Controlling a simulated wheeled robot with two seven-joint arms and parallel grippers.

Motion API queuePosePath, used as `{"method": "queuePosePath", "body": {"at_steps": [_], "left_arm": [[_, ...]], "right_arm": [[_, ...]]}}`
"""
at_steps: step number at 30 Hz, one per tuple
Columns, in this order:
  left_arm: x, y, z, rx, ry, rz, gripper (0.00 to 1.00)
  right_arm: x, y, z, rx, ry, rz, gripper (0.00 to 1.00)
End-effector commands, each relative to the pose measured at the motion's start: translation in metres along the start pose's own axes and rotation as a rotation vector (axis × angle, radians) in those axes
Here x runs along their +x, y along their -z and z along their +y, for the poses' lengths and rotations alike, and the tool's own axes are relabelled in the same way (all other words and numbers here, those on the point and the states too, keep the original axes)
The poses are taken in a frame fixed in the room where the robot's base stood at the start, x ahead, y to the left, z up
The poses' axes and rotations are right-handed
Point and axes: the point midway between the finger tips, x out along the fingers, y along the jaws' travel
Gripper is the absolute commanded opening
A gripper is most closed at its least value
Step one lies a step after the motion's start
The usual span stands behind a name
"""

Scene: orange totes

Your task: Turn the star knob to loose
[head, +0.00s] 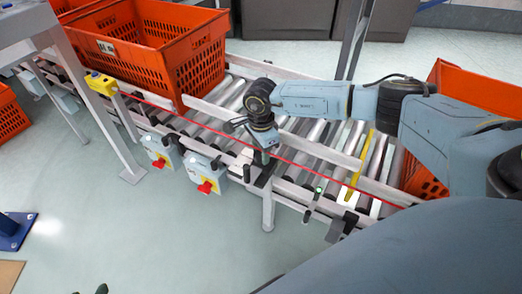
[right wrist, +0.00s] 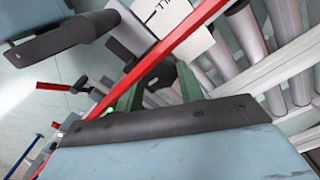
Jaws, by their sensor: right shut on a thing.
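The star knob (right wrist: 168,74) is a dark, lobed knob in the right wrist view, beside the red cord. My right gripper (right wrist: 158,88) has its two green fingers on either side of it and is shut on it. The fingers and the wrist edge hide part of the knob. In the head view my right gripper (head: 264,152) points down at the near rail of the roller conveyor, and the knob cannot be made out there. Small dark green tips at the bottom left edge of the head view look like my left gripper (head: 90,290); its opening cannot be judged.
A red cord (head: 315,167) runs along the near rail, close to the gripper. Switch boxes with red knobs (head: 207,187) hang left of it. An orange tote (head: 190,62) stands on the rollers at the left, another (head: 465,88) at the right behind my arm.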

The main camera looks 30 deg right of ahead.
Motion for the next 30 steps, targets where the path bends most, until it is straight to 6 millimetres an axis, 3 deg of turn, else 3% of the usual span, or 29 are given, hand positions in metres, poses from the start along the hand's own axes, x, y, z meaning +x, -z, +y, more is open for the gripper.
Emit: {"method": "queuePosePath", "body": {"at_steps": [22, 23, 27, 30], "left_arm": [[0.0006, 0.0068, -0.0001, 0.001, 0.000, 0.029, 0.36], [0.0006, 0.0068, -0.0003, 0.001, 0.000, 0.029, 0.36], [0.0005, 0.0068, -0.0007, 0.001, 0.001, 0.029, 0.36], [0.0005, 0.0068, -0.0009, 0.001, 0.002, 0.028, 0.36]], "right_arm": [[-0.0001, -0.0006, -0.0001, -0.085, 0.000, -0.001, 0.15], [-0.0001, -0.0005, -0.0001, -0.085, 0.000, -0.001, 0.42], [0.0000, -0.0005, -0.0001, -0.084, 0.000, -0.001, 0.59], [0.0000, -0.0004, -0.0001, -0.083, 0.000, 0.000, 0.59]]}}
